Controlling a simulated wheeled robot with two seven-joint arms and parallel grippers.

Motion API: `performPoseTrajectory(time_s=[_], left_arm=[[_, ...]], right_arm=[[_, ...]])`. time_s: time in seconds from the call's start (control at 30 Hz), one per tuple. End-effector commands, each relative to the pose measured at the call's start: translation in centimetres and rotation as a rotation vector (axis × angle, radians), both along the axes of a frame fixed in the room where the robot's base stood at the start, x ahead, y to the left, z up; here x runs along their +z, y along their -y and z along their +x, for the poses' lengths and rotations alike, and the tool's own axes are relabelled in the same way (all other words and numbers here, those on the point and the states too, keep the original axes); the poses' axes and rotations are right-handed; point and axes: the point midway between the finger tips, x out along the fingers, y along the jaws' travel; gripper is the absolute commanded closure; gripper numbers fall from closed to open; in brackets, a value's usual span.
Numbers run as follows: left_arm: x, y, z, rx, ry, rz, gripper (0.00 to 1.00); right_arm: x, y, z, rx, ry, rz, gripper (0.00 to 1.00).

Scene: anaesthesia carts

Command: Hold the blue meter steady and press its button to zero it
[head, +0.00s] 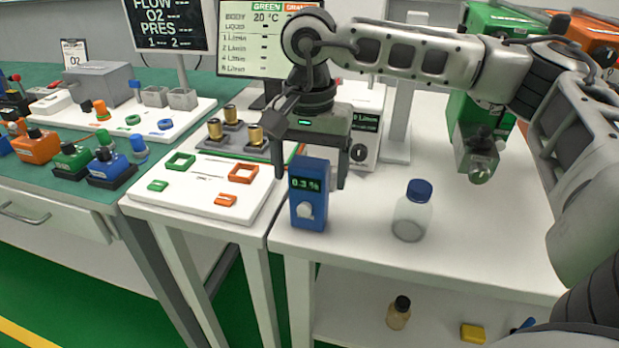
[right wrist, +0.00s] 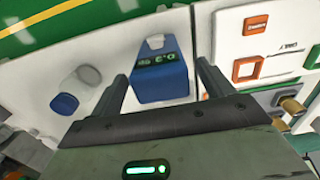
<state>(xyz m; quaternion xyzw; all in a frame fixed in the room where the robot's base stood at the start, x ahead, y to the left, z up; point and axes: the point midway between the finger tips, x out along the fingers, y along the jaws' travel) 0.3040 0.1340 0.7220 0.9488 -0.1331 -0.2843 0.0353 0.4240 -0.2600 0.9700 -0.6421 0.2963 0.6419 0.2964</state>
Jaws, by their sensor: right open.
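The blue meter (head: 309,170) stands upright near the front left corner of the right white table. Its green display reads 0.3 %, and its pale button (head: 306,210) sits below the display, facing front. My right gripper (head: 309,180) is open, with one finger on each side of the meter. In the right wrist view, the meter (right wrist: 160,86) shows between and beyond the fingertips (right wrist: 161,72), with a visible gap on each side. The meter's back is hidden in the head view. My left gripper does not show.
A blue-capped bottle (head: 412,215) stands right of the meter. A white board (head: 200,205) with green and orange frames lies left on the neighbouring table. Brass fittings (head: 254,135) stand behind it. A white box (head: 367,138) stands behind my gripper. The table's front right is clear.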

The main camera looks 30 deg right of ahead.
Motion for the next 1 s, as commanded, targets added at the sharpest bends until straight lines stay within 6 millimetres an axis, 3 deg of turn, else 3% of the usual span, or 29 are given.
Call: performPoseTrajectory(time_s=[0.2, 0.53, 0.57, 0.77, 1.0], left_arm=[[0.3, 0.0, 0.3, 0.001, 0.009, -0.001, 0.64], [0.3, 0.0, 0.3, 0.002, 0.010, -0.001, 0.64], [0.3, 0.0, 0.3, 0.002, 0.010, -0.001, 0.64], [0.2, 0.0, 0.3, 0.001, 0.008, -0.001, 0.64], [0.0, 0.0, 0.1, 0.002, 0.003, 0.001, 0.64]], right_arm=[[-2.1, 0.0, 0.0, -0.001, -0.001, -0.001, 0.20], [-2.5, 0.0, 0.0, -0.001, 0.000, 0.000, 0.20], [-2.4, 0.0, 0.0, -0.001, 0.000, 0.000, 0.23], [-2.4, 0.0, 0.0, -0.001, 0.000, 0.000, 0.78], [-2.4, 0.0, 0.0, -0.001, 0.000, 0.000, 0.80]])
